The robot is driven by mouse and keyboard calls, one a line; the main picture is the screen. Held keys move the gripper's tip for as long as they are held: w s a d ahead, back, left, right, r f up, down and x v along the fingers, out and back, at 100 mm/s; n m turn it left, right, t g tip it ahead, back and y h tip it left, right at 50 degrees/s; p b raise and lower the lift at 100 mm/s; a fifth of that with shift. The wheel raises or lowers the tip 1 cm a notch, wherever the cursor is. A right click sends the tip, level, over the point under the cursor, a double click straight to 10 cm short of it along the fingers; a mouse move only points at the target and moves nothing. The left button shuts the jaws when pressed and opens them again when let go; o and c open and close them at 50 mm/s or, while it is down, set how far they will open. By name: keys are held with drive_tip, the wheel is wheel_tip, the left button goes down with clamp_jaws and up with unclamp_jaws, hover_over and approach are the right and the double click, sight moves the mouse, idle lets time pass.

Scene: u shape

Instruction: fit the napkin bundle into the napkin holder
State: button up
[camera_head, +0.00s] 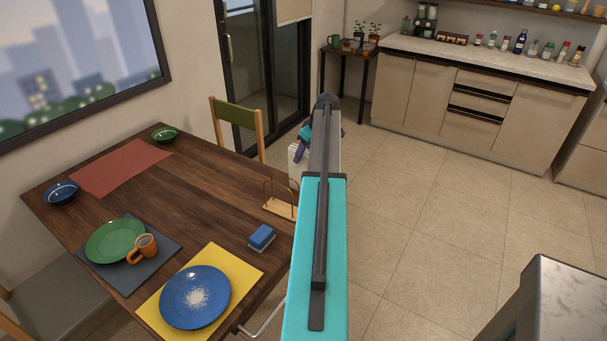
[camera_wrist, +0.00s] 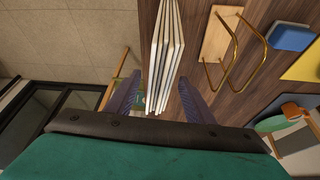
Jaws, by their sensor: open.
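The napkin bundle (camera_wrist: 165,50) is a stack of thin white sheets seen edge-on in the wrist view. A white part of it (camera_head: 296,160) shows in the head view at the table's right edge, partly hidden by my arm. My gripper (camera_wrist: 158,82) is open, with one purple finger on each side of the bundle's near end; I cannot tell whether either touches it. The napkin holder (camera_wrist: 213,42) has a wooden base and brass wire loops and stands right of the bundle. In the head view the holder (camera_head: 280,208) is on the table, with no napkins in it.
A blue sponge-like block (camera_head: 261,236) lies near the holder on the wooden table (camera_head: 190,215). A blue plate (camera_head: 195,297) on a yellow mat, a green plate (camera_head: 115,240) and an orange mug (camera_head: 142,248) are farther left. A chair (camera_head: 238,125) stands behind the table.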

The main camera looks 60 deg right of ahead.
idle(0.4)
clamp_jaws()
drive_tip(key=shift+r, duration=0.1)
drive_tip(key=shift+r+b, duration=0.65)
drive_tip(key=shift+r, duration=1)
drive_tip(key=s+a+r+b, duration=0.1)
drive_tip(key=s+a+b, duration=0.1)
drive_tip(key=s, duration=0.5)
drive_tip(key=s+a+r+b, duration=0.1)
drive_tip(key=s+a+b, duration=0.1)
drive_tip(key=s, duration=0.6)
drive_tip(key=shift+s+a, duration=0.2)
drive_tip(key=shift+a, duration=0.05)
